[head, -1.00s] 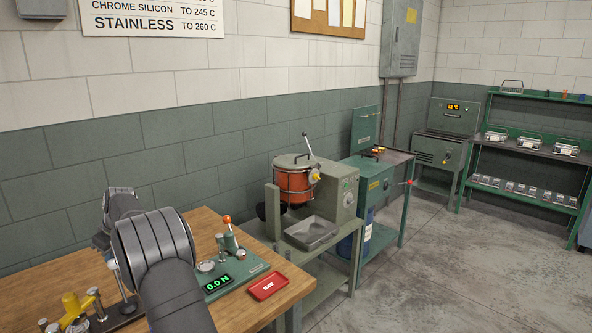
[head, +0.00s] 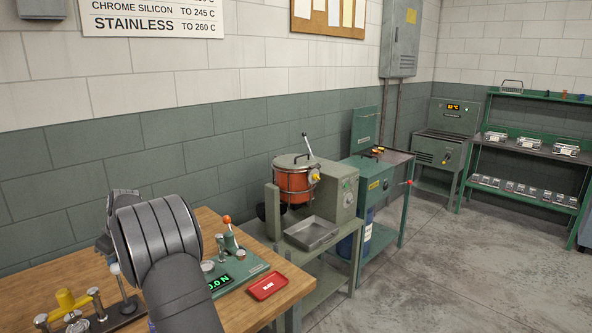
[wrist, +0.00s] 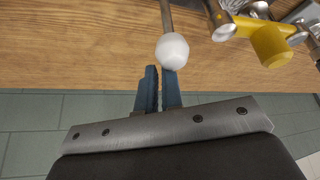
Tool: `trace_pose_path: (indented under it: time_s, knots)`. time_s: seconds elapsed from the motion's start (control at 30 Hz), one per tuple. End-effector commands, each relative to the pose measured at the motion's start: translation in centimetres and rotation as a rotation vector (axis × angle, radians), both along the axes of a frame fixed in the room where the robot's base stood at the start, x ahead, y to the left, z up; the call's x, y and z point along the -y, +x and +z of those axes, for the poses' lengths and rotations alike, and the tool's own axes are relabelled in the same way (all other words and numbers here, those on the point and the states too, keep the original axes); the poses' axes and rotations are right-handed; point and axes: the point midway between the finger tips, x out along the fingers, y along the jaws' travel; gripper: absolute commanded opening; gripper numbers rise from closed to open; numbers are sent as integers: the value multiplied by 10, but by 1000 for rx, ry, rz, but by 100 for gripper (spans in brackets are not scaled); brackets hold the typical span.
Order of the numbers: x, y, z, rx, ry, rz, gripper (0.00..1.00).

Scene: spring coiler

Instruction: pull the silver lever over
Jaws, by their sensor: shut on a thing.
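The silver lever shows in the wrist view as a thin metal rod with a pale round knob (wrist: 172,51), standing out over the wooden bench edge. My gripper (wrist: 160,84) has blue fingers drawn close together. The knob lies in front of the right fingertip, and the fingers are shut on the lever. The exact contact is hidden behind the knob. In the head view, a thin metal rod with a light tip (head: 119,277) stands at the left bench, just beside my arm.
A fixture with a yellow part (head: 66,300) and metal posts stands close to the lever. A green force tester (head: 240,270) with an orange-knobbed lever and a red tray (head: 268,287) are on the bench (head: 292,296) to the right. Clear floor lies further right.

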Motion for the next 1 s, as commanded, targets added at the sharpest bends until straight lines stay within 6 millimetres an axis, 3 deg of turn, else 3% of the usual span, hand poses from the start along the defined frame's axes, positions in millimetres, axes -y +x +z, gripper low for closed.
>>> trace_pose_path:
  time_s: [0.03,0.6,1.0]
  knots:
    - [11,-4,-22,-26,-34,0,0]
    - [18,-12,-24,-26,-34,1,0]
    - [31,-29,-27,-24,-29,2,0]
